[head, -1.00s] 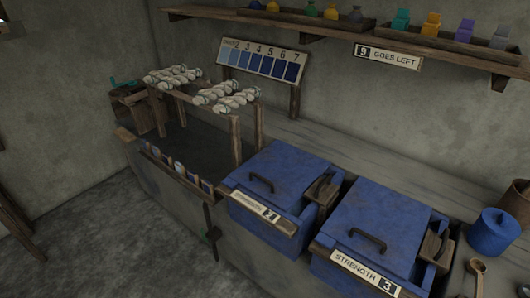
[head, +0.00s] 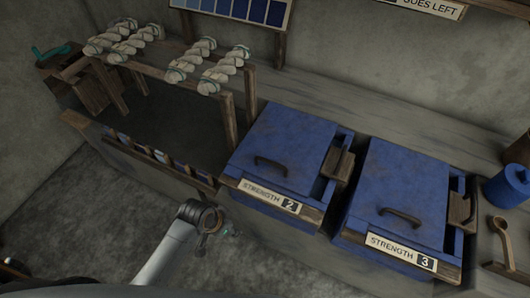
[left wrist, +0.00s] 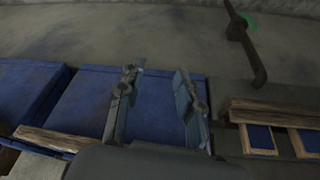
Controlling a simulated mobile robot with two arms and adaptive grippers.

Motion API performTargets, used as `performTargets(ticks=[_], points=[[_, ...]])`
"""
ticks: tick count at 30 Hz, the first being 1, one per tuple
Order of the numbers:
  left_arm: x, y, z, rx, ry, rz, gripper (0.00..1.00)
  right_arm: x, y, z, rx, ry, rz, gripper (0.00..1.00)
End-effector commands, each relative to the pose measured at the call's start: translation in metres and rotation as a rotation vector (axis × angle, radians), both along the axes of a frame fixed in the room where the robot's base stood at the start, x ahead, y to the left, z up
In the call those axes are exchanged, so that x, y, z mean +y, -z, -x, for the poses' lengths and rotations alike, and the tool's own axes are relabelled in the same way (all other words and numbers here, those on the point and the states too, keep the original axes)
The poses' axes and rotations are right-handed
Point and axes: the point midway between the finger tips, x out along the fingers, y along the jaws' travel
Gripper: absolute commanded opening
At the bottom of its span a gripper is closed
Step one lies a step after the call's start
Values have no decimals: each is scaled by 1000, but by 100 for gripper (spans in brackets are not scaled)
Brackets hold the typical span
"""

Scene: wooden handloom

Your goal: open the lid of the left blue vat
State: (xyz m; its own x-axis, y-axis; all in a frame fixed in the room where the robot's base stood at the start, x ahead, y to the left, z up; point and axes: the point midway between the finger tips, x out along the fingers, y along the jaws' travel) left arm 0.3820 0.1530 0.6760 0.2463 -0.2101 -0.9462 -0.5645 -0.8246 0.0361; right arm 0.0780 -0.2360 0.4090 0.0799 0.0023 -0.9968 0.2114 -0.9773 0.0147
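The left blue vat (head: 283,145) has a closed flat blue lid with a dark arched handle (head: 270,163) near its front edge. Its front label reads STRENGTH 2. My left gripper (head: 212,226) is low in front of the bench, left of this vat and apart from it. In the left wrist view my left gripper (left wrist: 156,75) has its two fingers spread with nothing between them. A blue vat surface (left wrist: 85,100) shows behind the fingers there; no handle is visible in that view. My right gripper is in neither view.
A second blue vat (head: 405,195), labelled STRENGTH 3, stands to the right, also lidded. A wooden rack with white yarn skeins (head: 205,65) stands over a dark basin to the left. A blue pot (head: 505,188) and wooden spoon (head: 503,236) are at the far right.

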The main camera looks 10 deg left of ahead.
Motion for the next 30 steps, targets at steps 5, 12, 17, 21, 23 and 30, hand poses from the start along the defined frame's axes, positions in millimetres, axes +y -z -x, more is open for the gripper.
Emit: performTargets(ticks=[5,12,17,21,23,30], points=[[-20,-78,-23,-57,173,20,36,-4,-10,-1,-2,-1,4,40],[-38,-117,-61,-103,460,27,36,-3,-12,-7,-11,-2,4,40],[-44,-146,-91,-140,663,20,36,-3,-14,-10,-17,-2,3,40],[-42,-183,-121,-181,883,5,36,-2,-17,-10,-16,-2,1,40],[-39,-203,-135,-199,981,-4,36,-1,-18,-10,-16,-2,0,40],[-26,-259,-163,-249,1242,-16,36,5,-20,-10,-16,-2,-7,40]])
